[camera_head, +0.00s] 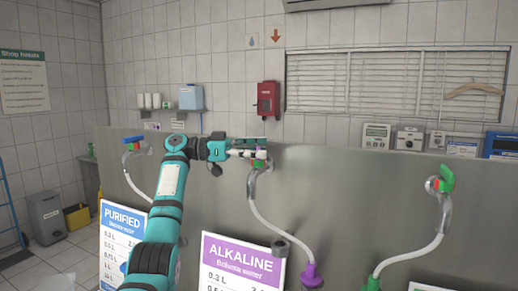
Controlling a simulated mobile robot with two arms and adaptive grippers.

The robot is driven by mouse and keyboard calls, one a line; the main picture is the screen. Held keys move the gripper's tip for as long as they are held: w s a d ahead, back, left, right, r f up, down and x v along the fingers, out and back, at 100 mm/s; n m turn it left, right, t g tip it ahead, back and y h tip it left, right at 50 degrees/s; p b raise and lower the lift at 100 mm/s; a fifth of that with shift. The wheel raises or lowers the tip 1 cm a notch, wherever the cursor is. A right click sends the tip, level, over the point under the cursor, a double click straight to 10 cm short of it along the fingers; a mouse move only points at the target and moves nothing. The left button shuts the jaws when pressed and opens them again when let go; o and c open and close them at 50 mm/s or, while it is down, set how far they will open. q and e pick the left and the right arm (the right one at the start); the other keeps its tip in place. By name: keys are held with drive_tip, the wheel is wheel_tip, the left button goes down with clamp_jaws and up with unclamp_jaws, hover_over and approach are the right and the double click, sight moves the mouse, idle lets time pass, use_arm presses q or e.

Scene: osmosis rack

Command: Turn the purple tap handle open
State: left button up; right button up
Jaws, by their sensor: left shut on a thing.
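The middle tap (257,166) sits at the top of the steel panel, above the purple-lettered ALKALINE sign (243,262). A clear hose runs down from it to a purple nozzle (310,275). My left arm reaches up from the bottom, and my left gripper (256,155) points right at this tap. Its fingers are shut on the purple tap handle, which they mostly hide. The handle's exact angle cannot be told. My right gripper is not in view.
A blue-handled tap (133,140) stands to the left and a green-handled tap (445,178) to the right. The steel panel (350,190) lies close behind the hoses. A red box (268,98) hangs on the tiled wall. The panel between the middle and right taps is clear.

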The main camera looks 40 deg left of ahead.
use_arm(q)
drive_tip(key=shift+m+g+h, duration=0.8)
drive_tip(key=shift+m+g, duration=0.1)
drive_tip(key=shift+g, duration=0.2)
drive_tip(key=o, duration=0.9)
drive_tip(key=shift+o, duration=0.5)
drive_tip(key=shift+s, duration=0.1)
